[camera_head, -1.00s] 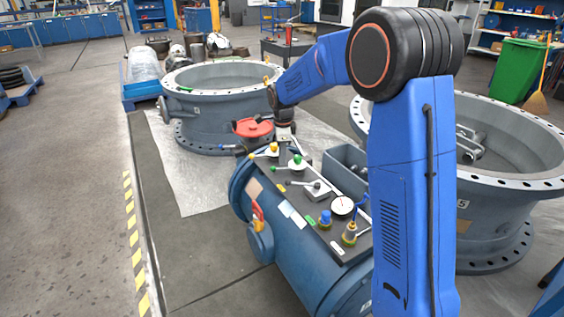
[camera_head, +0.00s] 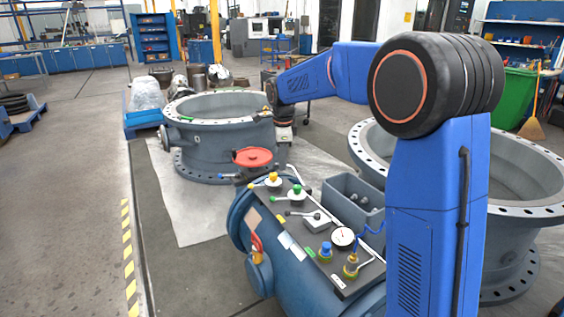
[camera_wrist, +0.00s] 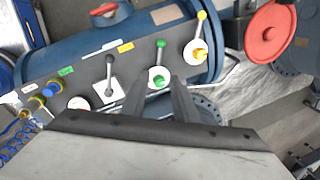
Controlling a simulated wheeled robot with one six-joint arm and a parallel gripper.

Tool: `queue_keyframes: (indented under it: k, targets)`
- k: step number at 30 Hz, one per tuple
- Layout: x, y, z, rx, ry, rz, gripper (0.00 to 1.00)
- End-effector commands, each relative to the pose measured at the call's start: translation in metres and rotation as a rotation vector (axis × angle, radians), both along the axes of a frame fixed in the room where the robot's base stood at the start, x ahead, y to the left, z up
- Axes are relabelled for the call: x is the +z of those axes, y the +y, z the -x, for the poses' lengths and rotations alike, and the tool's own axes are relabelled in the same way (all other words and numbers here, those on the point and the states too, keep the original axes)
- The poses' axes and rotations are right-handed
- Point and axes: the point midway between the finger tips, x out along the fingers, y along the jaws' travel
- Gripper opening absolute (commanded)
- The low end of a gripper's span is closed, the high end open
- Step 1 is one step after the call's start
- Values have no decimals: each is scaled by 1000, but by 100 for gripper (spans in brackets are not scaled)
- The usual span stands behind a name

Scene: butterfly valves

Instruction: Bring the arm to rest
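My gripper (camera_head: 284,134) is raised beyond the far end of the blue cylinder's control panel, near the red handwheel (camera_head: 253,157). In the wrist view, my gripper (camera_wrist: 158,88) has its two dark fingers apart, with nothing between them. The panel's green-knobbed valve (camera_wrist: 159,68) shows just past the fingertips, clear of them. The yellow-knobbed valve (camera_wrist: 198,45) and a grey lever (camera_wrist: 109,75) stand either side of it. My blue arm is bent, its forearm reaching out over the far side of the panel.
The blue cylinder (camera_head: 308,295) carries a gauge (camera_head: 343,237) and fittings. A grey open bin (camera_head: 351,192) stands beside it. Large flanged valve bodies stand behind (camera_head: 214,137) and at right (camera_head: 512,210). The floor at left (camera_head: 60,200) is clear.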

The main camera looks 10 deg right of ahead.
Motion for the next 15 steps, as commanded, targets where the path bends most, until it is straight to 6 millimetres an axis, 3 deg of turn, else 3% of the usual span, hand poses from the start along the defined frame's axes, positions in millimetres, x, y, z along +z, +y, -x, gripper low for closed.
queue_keyframes:
  k: [8, 15]
  targets:
    - [7, -5, 12, 40, -6, 7, 27]
    - [32, -27, 78, 265, -30, 47, 27]
